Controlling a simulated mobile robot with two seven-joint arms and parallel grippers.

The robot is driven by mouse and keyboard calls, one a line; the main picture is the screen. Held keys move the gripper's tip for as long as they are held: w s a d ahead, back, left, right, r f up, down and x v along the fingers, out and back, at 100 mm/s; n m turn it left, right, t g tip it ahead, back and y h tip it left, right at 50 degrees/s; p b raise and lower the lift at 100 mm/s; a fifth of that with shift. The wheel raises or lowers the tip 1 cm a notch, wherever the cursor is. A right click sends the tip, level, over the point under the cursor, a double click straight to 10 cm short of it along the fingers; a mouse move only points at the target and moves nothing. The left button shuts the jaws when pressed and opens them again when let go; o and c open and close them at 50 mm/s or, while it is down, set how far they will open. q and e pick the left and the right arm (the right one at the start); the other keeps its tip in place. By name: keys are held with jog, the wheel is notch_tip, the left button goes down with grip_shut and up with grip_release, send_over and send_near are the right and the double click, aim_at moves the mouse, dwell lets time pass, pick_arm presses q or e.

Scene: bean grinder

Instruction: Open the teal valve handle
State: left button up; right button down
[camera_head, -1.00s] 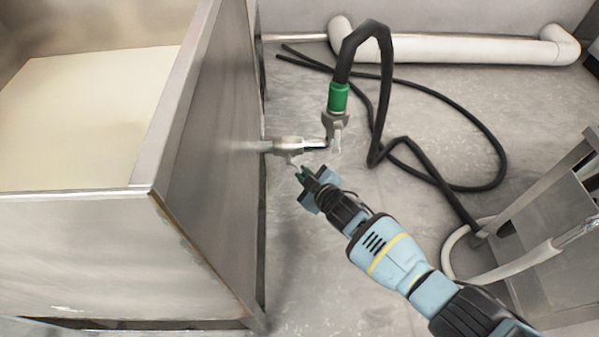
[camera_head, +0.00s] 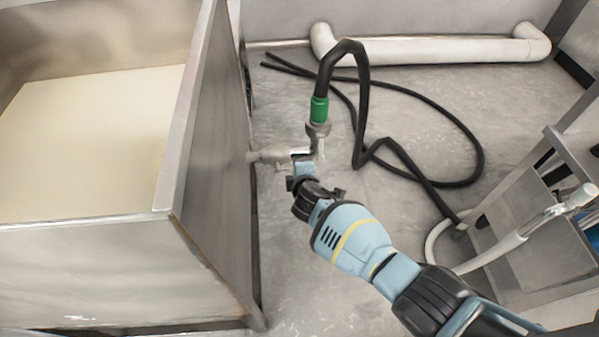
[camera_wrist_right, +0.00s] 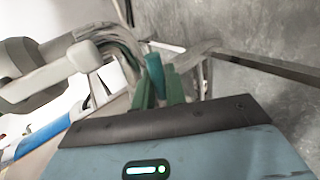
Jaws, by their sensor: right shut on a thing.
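In the right wrist view the teal valve handle (camera_wrist_right: 154,74) stands between the two green fingers of my right gripper (camera_wrist_right: 159,88), which is shut on it. In the head view my right gripper (camera_head: 303,166) is at the grey valve pipe (camera_head: 272,154) on the tank's side, just below the green hose coupling (camera_head: 319,110). My left gripper is in neither view.
The metal tank (camera_head: 213,150) fills the left side. A black hose (camera_head: 362,100) arches from the coupling and loops over the grey floor. A metal frame (camera_head: 530,205) with a pale hose stands at right. A white pipe (camera_head: 430,50) runs along the back wall.

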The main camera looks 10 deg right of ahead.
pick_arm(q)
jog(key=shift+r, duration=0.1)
pick_arm(e)
jog(key=shift+d+r+h, duration=0.1)
jog(key=shift+r+h, duration=0.05)
jog(key=shift+h, duration=0.15)
jog(key=c, duration=1.5)
grip_release()
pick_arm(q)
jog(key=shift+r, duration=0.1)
pick_arm(e)
jog(key=shift+s+r+n, duration=0.1)
jog(key=shift+n, duration=0.2)
